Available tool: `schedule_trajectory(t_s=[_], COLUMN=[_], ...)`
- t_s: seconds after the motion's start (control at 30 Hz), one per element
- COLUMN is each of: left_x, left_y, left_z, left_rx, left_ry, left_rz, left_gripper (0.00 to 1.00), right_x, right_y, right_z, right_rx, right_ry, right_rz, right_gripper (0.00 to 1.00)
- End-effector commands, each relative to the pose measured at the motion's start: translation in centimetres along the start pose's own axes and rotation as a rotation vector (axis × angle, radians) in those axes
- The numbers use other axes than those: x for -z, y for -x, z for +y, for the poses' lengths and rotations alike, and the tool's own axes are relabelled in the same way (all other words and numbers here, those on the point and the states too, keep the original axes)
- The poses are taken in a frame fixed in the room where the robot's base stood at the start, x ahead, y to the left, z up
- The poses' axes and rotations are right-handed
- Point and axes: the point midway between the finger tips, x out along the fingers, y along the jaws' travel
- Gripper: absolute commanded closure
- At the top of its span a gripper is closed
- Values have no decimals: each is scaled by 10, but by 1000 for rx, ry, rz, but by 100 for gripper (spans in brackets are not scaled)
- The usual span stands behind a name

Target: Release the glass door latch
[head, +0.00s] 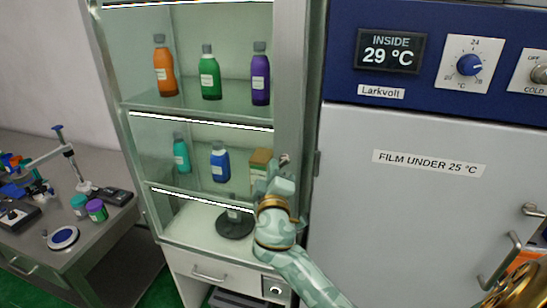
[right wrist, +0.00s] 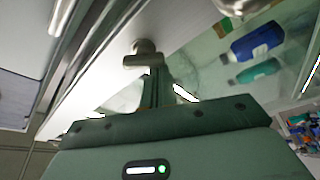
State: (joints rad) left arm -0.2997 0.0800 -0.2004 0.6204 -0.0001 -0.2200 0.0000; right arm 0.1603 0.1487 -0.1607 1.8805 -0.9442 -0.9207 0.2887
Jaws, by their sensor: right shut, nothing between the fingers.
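The glass door of the cabinet (head: 225,122) is shut in its pale frame. The latch shows as a small piece on the right frame post (head: 285,157), partly hidden by my right gripper. In the right wrist view the latch (right wrist: 143,58) is a grey metal knob with a short crossbar. My right gripper (head: 282,168) is shut and empty, its fingertips (right wrist: 157,75) right at the crossbar. I cannot tell whether they touch it. My left gripper is not in view.
Bottles stand on the shelves behind the glass, among them an orange one (head: 163,66) and a purple one (head: 260,75). A grey refrigerator (head: 400,220) stands close on the right. A steel bench (head: 45,255) with tools is on the left.

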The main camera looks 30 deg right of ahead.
Motion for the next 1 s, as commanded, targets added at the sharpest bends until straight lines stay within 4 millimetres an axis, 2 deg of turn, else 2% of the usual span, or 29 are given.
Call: schedule_trajectory(t_s=[0.03, 0.1, 0.4, 0.7, 1.0], left_x=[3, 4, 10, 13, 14], left_y=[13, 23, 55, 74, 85], left_z=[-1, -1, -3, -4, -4], left_rx=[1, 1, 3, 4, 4], left_ry=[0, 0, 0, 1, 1], left_rz=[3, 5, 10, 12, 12], left_gripper=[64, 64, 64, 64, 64], right_x=[2, 1, -3, -7, -8], right_y=[0, 0, 1, 2, 3], right_z=[6, 4, 1, -2, -4], right_rx=[15, 37, 109, 152, 174], right_ry=[39, 100, 308, 432, 498], right_rz=[-3, -2, -3, -2, -3], right_gripper=[100, 100, 100, 100, 100])
